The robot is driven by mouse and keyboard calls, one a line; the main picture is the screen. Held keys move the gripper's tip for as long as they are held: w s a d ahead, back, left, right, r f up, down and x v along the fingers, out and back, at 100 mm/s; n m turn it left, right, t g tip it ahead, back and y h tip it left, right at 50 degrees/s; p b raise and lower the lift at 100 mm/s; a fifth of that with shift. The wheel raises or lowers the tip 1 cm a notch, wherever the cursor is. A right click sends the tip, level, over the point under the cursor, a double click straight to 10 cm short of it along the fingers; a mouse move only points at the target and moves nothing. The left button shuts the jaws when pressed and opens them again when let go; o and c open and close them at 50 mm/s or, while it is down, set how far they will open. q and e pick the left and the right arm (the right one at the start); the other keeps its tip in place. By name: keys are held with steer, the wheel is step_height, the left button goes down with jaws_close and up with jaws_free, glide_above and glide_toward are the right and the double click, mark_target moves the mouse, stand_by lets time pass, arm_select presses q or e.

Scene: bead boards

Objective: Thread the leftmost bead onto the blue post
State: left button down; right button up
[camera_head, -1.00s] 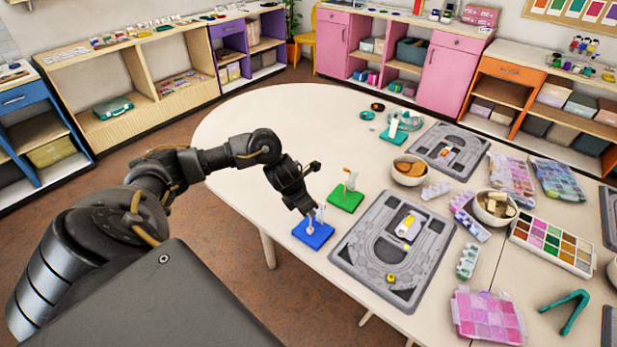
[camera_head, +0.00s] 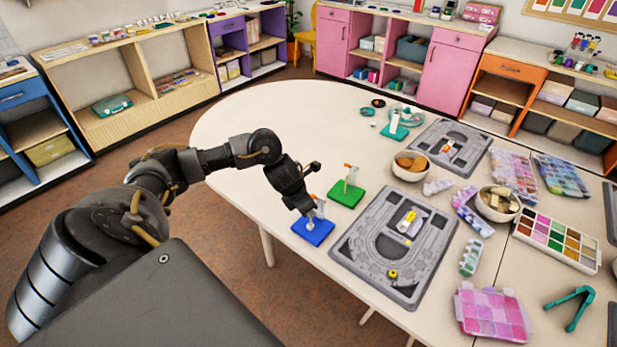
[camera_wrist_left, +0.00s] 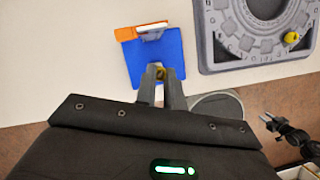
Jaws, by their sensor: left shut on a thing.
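The blue board (camera_head: 322,236) lies near the table's front-left edge. Its upright carries an orange top part (camera_head: 319,197), and this orange part (camera_wrist_left: 127,34) also shows at the board's far corner in the left wrist view. My left gripper (camera_head: 310,221) points down over the blue board. In the left wrist view its fingers (camera_wrist_left: 162,78) are closed around a small yellowish piece (camera_wrist_left: 161,72), apparently a bead, mostly hidden between them. I cannot tell whether it is around the post. A yellow bead (camera_head: 392,274) sits on the grey bead board (camera_head: 365,262).
A green board (camera_head: 347,195) with an orange-topped post stands behind the blue one. A yellow-and-white piece (camera_head: 406,224) lies on the grey board. Bowls, a paint tray (camera_head: 555,242) and green tongs (camera_head: 571,308) lie to the right. The table's left part is clear.

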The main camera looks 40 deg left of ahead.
arm_select(q)
steer(key=c, duration=1.4)
jaws_free()
steer(key=v, duration=1)
steer(key=shift+s+r, duration=0.2)
steer(key=shift+r, duration=0.15)
